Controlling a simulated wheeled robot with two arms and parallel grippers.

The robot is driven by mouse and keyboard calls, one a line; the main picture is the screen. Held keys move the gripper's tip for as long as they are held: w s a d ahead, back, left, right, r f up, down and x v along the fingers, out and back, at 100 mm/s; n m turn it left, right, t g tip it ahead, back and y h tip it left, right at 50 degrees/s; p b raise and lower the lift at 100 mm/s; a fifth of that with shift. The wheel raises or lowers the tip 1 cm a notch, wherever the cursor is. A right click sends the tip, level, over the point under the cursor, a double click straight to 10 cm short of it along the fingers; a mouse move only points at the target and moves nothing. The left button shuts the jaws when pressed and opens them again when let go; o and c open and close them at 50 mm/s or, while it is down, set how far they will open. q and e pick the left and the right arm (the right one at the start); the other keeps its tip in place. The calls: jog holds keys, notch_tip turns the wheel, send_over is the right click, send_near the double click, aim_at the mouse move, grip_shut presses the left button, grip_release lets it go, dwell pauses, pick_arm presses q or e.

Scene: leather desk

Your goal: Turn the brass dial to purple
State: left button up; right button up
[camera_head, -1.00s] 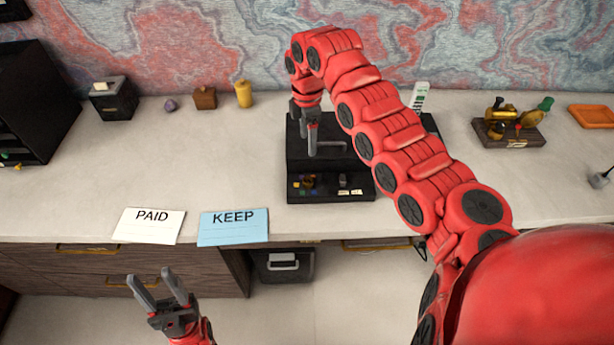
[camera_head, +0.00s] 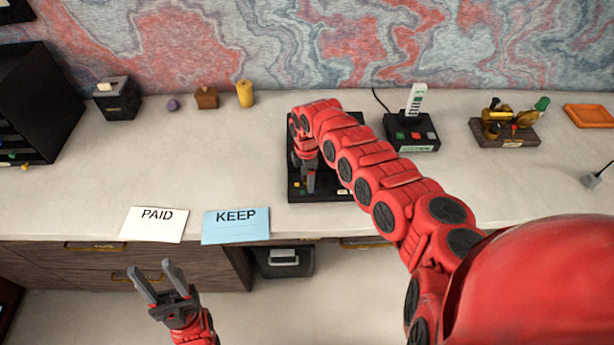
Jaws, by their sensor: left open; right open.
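The black stepped device (camera_head: 328,190) stands near the front of the desk. Small coloured marks (camera_head: 297,184) show at the left of its low front part. The brass dial cannot be made out; my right gripper covers most of that spot. My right gripper (camera_head: 310,188) points down over the device's front left part, with its fingers close to the coloured marks. Whether it touches anything cannot be told. My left gripper (camera_head: 148,279) is open and empty, in front of the desk at the lower left.
PAID (camera_head: 154,225) and KEEP (camera_head: 236,226) cards lie at the desk's front edge. A black button box (camera_head: 411,133) with a printed strip stands behind my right arm. A wooden stand with brass parts (camera_head: 505,130) is further right.

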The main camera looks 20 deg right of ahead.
grip_shut()
dwell(0.3)
